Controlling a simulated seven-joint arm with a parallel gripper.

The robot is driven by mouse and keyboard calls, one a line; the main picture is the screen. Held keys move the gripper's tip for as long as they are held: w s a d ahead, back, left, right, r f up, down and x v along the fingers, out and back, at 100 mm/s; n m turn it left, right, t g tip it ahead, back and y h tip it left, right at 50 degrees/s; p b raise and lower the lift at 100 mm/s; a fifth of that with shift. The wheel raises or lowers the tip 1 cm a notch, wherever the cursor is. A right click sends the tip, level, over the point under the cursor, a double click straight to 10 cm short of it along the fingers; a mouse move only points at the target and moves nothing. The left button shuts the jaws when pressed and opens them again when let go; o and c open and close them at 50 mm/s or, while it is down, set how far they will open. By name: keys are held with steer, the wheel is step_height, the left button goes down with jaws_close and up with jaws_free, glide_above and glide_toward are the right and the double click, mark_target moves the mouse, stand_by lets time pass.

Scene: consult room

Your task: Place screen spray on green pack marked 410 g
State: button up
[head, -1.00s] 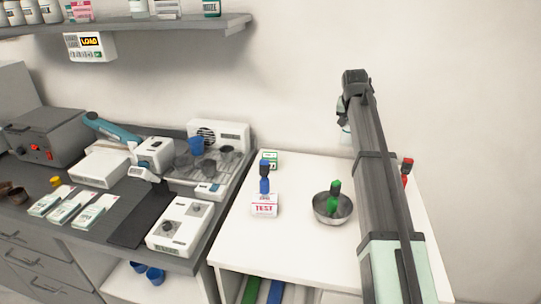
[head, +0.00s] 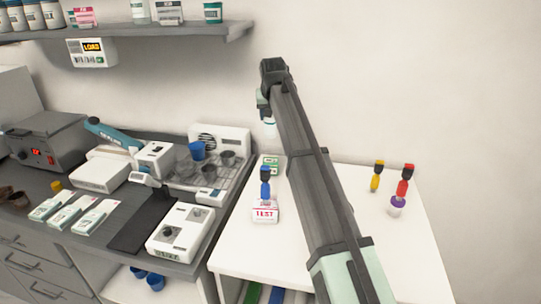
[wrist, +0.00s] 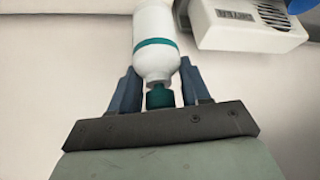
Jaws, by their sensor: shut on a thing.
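My gripper (head: 266,106) is raised over the back of the white table. In the wrist view its blue fingers (wrist: 160,92) are shut on the teal neck end of a white bottle with a teal band, seemingly the screen spray (wrist: 154,30). The bottle also shows in the head view (head: 269,122), hanging below the gripper and clear of the table. A green and white pack (head: 271,159) stands at the table's back left, below the bottle in the picture. It is partly hidden, and its marking is too small to read.
A blue dropper bottle (head: 265,185) and a white TEST box (head: 264,213) are in front of the pack. Yellow (head: 376,180) and red (head: 403,185) bottles and a purple-topped item (head: 397,204) stand at right. A grey counter (head: 128,234) with devices adjoins at left.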

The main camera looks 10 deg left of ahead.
mark_target(271, 128)
step_height(271, 128, down, 10)
steer(key=shift+r, duration=0.1)
stand_by(0.4)
steer(key=o, duration=1.1)
steer(key=shift+o, duration=0.2)
steer(key=v, duration=1.2)
steer(key=shift+w+d, duration=0.1)
